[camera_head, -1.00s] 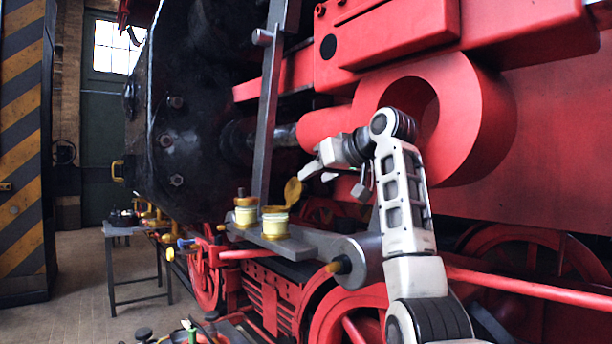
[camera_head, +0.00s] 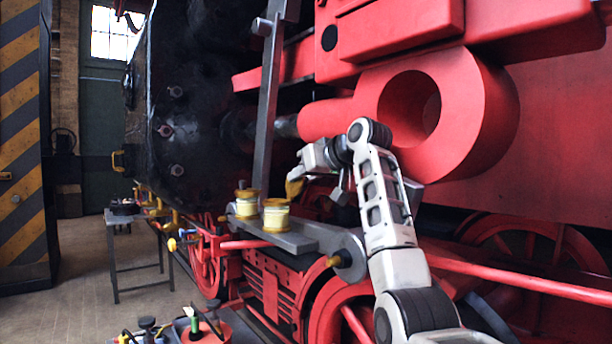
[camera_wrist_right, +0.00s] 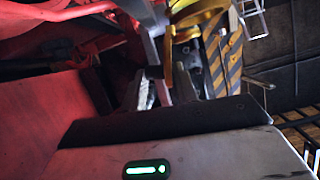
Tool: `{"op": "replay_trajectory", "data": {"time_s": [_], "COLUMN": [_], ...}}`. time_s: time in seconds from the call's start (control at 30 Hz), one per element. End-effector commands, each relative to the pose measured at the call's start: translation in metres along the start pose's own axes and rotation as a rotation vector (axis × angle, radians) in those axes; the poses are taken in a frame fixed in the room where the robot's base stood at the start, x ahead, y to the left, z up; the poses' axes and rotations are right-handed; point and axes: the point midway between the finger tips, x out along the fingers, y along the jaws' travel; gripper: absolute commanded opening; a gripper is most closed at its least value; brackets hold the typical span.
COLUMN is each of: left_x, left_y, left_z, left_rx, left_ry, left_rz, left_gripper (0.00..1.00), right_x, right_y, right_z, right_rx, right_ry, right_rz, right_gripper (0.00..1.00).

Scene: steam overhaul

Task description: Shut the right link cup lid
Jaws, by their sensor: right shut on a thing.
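The right link cup (camera_head: 276,216), pale with brass bands, stands on the grey link arm. Its brass lid (camera_head: 294,189) is open, tilted up at the cup's right side. My right gripper (camera_head: 299,177) is at the lid from the upper right, its jaws shut on it; the fingertips are small and partly hidden in the head view. In the right wrist view, brass parts (camera_wrist_right: 184,78) show at the fingers (camera_wrist_right: 160,90), but the exact contact is unclear. My left gripper is in neither view.
The left link cup (camera_head: 246,204), with a brass top, stands close to the left. A grey upright bar (camera_head: 268,110) rises behind the cups. The red ring-shaped part (camera_head: 470,115) is behind my right arm. A small table (camera_head: 122,218) stands at the left.

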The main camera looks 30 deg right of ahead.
Motion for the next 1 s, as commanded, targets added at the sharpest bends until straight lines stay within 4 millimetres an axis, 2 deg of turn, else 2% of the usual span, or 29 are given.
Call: {"op": "replay_trajectory", "data": {"time_s": [0.27, 1.0], "left_x": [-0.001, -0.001], "left_y": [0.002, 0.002], "left_z": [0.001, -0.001], "left_rx": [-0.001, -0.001], "left_ry": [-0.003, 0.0], "left_rz": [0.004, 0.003], "left_gripper": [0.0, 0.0], "right_x": [-0.003, -0.006], "right_y": [0.001, -0.026], "right_z": [-0.002, -0.008], "right_rx": [-0.065, -0.511], "right_ry": [0.005, 0.021], "right_rz": [0.039, 0.226], "right_gripper": [0.07, 0.07]}}
